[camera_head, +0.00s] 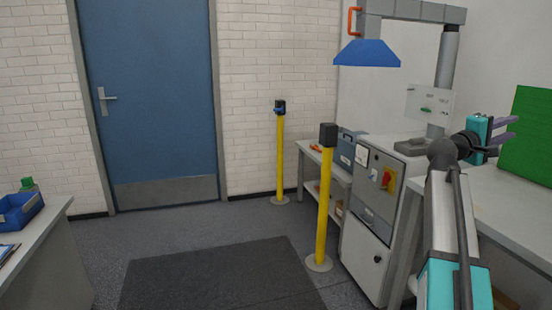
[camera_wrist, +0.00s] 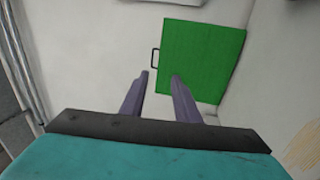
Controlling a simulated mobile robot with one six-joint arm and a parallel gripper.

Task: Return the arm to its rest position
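My arm reaches up from the lower right in the head view, and my gripper (camera_head: 512,128) is at its end, above the grey bench on the right. In the wrist view my gripper (camera_wrist: 160,77) shows two purple fingers with a clear gap between them. It is open and nothing is seen between the fingers. A green panel (camera_wrist: 203,60) with a dark handle stands beyond the fingertips in the wrist view. The same green panel (camera_head: 528,135) stands at the right edge of the head view.
A grey cabinet (camera_head: 366,240) with a red and yellow switch stands left of my arm. Yellow posts (camera_head: 325,205) stand on the floor near it. A blue hood (camera_head: 367,53) hangs above. A dark mat (camera_head: 220,280) lies on open floor before a blue door (camera_head: 150,90).

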